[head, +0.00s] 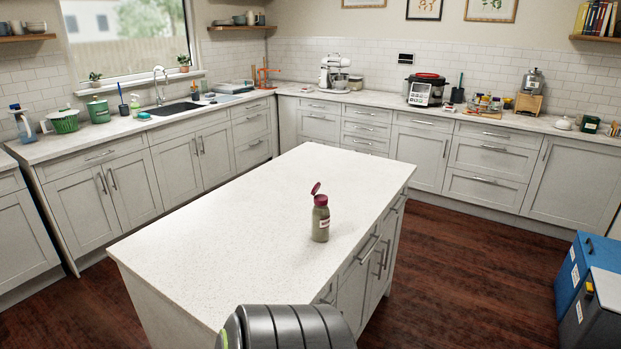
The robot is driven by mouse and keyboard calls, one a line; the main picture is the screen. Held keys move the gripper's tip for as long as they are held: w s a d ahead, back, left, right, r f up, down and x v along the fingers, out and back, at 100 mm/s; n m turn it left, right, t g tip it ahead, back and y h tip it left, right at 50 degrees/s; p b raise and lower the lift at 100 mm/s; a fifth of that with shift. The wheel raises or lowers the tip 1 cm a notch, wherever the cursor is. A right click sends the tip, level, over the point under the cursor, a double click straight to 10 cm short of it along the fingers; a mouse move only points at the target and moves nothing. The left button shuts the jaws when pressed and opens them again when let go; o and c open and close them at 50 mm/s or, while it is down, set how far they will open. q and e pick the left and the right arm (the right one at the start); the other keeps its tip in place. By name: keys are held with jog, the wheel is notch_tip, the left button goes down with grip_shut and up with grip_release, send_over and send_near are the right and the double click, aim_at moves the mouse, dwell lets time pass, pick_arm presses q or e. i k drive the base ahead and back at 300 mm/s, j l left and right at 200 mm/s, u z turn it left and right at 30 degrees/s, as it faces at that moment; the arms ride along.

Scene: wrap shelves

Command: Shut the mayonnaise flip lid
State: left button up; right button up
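The mayonnaise bottle (320,222) stands upright on the white island counter (230,225), close to its right edge. It has a greyish-green body, a pale label and a dark red cap. Its flip lid (316,188) is open and tilts up to the left above the cap. Nothing touches the bottle. Neither of my grippers shows in the head view.
The rest of the island top is clear. A dark rounded part (290,327), which seems to be mine, shows at the bottom. Blue and grey bins (574,275) stand at the right on the dark wood floor. Wall counters with several appliances line the back.

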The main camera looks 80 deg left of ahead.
aim_at(316, 188)
jog(key=i+j+u, duration=0.2)
jog(key=i+u, duration=0.25)
jog(key=i+j+u, duration=0.1)
jog(key=i+u, duration=0.15)
jog(key=u, duration=0.15)
jog(key=i+l+u, duration=0.1)
jog(key=i+u, duration=0.35)
jog(key=i+l+u, duration=0.15)
jog(key=i+u, duration=0.15)
jog(key=u, duration=0.15)
